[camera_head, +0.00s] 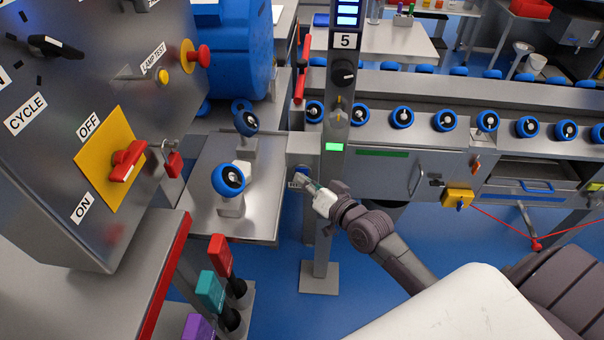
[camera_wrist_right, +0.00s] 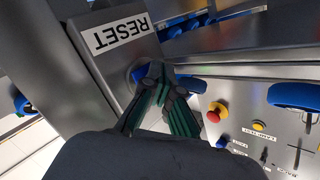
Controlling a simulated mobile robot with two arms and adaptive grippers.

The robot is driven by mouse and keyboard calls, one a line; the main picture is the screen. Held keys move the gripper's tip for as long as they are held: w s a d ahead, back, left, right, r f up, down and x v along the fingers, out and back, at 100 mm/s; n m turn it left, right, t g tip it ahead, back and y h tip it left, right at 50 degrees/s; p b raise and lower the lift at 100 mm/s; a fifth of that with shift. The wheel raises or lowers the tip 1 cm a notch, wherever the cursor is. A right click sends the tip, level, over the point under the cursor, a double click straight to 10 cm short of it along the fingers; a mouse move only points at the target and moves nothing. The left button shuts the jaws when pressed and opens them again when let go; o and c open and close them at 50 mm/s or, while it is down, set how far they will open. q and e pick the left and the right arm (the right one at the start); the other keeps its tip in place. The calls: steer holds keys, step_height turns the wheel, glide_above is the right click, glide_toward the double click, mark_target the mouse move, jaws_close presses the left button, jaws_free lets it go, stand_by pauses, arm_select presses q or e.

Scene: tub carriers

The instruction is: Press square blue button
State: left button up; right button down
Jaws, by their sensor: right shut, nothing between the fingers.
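A blue button (camera_wrist_right: 138,74) shows behind my right fingertips in the right wrist view, on a grey box under a white RESET label (camera_wrist_right: 121,33). The fingers hide most of it, so its outline is unclear. In the head view the same grey box (camera_head: 301,146) is fixed to the steel post. My right gripper (camera_head: 305,183) reaches this box from the lower right, with its fingertips at the button. In the right wrist view the gripper (camera_wrist_right: 160,78) is shut and empty, its green-edged fingertips together. Whether they touch the button cannot be told. My left gripper is not in view.
A control cabinet (camera_head: 53,155) with a yellow plate and red switch stands at the left. The steel post (camera_head: 338,110) carries a 5 label and a green lamp. A roller conveyor (camera_head: 420,105) with blue wheels runs behind. Colored handles (camera_head: 211,290) stand at lower left.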

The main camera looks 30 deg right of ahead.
steer(key=shift+r, duration=0.1)
steer(key=shift+s+a+p, duration=0.25)
steer(key=shift+s+p, duration=0.1)
steer(key=shift+p, duration=0.15)
steer(key=shift+s, duration=0.1)
steer(key=shift+s+a, duration=0.2)
steer(key=shift+s, duration=0.05)
steer(key=s+a+p, duration=0.2)
steer(key=s, duration=0.2)
steer(key=shift+s+a+p, duration=0.3)
steer(key=shift+a+p, duration=0.1)
